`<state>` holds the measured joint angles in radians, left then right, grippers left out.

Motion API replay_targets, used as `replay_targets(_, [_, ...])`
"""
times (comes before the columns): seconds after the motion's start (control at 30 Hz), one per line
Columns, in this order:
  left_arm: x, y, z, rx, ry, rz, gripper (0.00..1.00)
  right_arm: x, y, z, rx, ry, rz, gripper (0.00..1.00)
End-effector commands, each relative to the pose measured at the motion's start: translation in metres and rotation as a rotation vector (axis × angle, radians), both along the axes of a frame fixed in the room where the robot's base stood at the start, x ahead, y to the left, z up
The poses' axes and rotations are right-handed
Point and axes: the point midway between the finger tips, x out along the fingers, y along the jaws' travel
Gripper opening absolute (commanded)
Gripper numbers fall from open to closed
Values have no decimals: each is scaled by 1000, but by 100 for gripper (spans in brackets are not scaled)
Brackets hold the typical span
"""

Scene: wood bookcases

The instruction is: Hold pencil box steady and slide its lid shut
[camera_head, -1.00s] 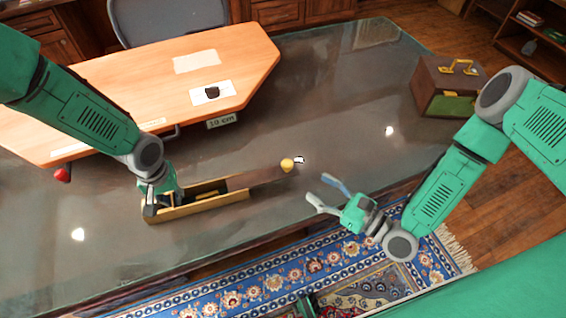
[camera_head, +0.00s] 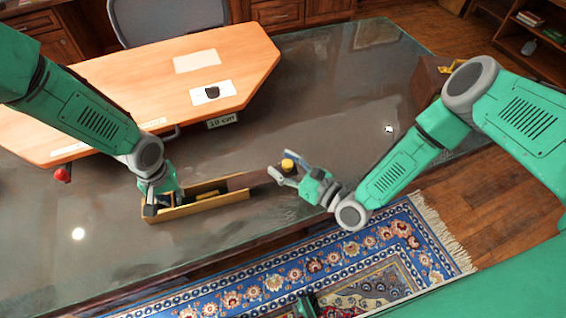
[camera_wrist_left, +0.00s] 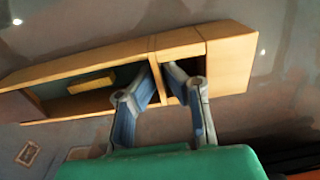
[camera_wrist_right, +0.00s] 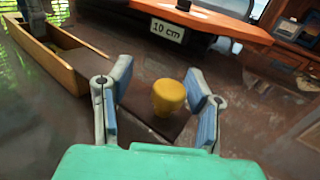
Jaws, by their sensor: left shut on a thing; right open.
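The long wooden pencil box (camera_head: 215,203) lies on the glass-topped desk, its left part open. Its dark brown lid (camera_head: 238,182) sticks out past the box's right end and carries a yellow knob (camera_head: 288,164) near its outer end. My left gripper (camera_head: 158,200) is at the box's left end. In the left wrist view its fingers (camera_wrist_left: 162,73) are shut on a cross wall of the box (camera_wrist_left: 232,62). My right gripper (camera_wrist_right: 160,75) is open, a finger on either side of the knob (camera_wrist_right: 169,97); contact with it is not clear.
An orange-brown board (camera_head: 150,85) with paper pieces and a "10 cm" label (camera_head: 222,121) lies behind the box. A brown case (camera_head: 428,82) stands at the right, partly hidden by my right arm. The desk's front edge runs close before the box.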

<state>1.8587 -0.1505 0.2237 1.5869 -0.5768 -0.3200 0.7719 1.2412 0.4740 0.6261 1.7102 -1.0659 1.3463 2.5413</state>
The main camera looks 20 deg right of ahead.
Motion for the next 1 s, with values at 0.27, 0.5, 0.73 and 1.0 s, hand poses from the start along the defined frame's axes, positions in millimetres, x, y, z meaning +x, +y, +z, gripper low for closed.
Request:
replay_targets(0.27, [-3,-1,-3,-2,6,-1,0,0,0,-1,0,0,1,0])
replay_targets(0.5, [-3,-1,-3,-3,5,0,0,-1,11,-1,1,1,4,0])
replay_targets(0.73, [-3,-1,-3,-4,4,1,0,-4,74,-1,4,1,9,0])
replay_targets(1.0, [-2,-3,-3,-5,3,0,0,-5,134,-1,2,3,10,0])
